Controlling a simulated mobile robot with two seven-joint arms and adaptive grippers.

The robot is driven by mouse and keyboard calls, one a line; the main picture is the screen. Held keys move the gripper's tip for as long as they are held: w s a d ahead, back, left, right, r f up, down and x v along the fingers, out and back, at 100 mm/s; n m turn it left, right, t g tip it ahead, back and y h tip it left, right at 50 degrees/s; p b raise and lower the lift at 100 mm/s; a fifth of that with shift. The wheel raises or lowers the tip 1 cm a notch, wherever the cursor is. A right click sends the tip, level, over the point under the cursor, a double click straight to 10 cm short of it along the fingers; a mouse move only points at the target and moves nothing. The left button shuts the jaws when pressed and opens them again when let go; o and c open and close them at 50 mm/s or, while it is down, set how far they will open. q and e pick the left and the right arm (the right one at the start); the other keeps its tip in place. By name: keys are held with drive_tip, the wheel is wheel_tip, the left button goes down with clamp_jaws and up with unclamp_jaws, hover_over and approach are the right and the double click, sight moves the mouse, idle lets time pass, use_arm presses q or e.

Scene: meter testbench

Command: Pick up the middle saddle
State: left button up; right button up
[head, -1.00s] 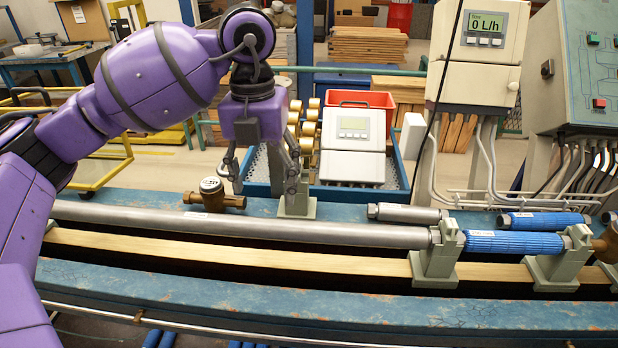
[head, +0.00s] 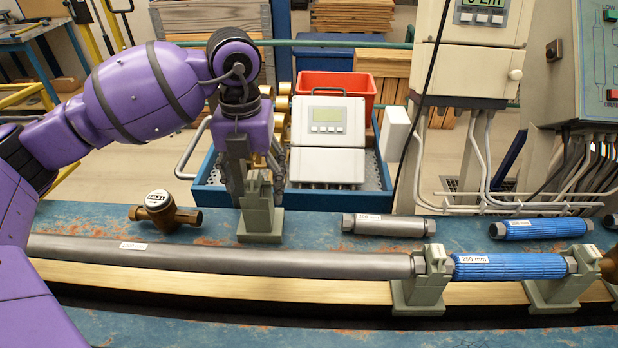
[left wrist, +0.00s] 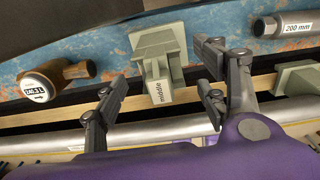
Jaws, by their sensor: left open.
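The middle saddle (head: 261,215) is a grey-green block with an upright post, standing on the blue bench behind the long grey pipe. In the left wrist view the saddle (left wrist: 160,58) shows a white label reading "middle". My left gripper (head: 250,185) is over the saddle in the head view and partly covers its top. In the left wrist view my left gripper (left wrist: 163,77) is open, with its fingers spread to either side of the saddle and nothing held. Whether any finger touches the saddle is unclear. My right gripper is out of view.
The long grey pipe (head: 220,253) runs in front of the saddle. A brass water meter (head: 160,212) lies to the left. A short grey pipe (head: 388,225) and blue pipes (head: 512,266) lie to the right. A blue crate (head: 208,192) with a red bin (head: 333,87) stands behind.

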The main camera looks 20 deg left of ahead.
sight(258, 205)
use_arm(q)
wheel_tip(258, 205, down, 7)
drive_tip(key=shift+f, duration=0.15)
clamp_jaws()
idle(0.6)
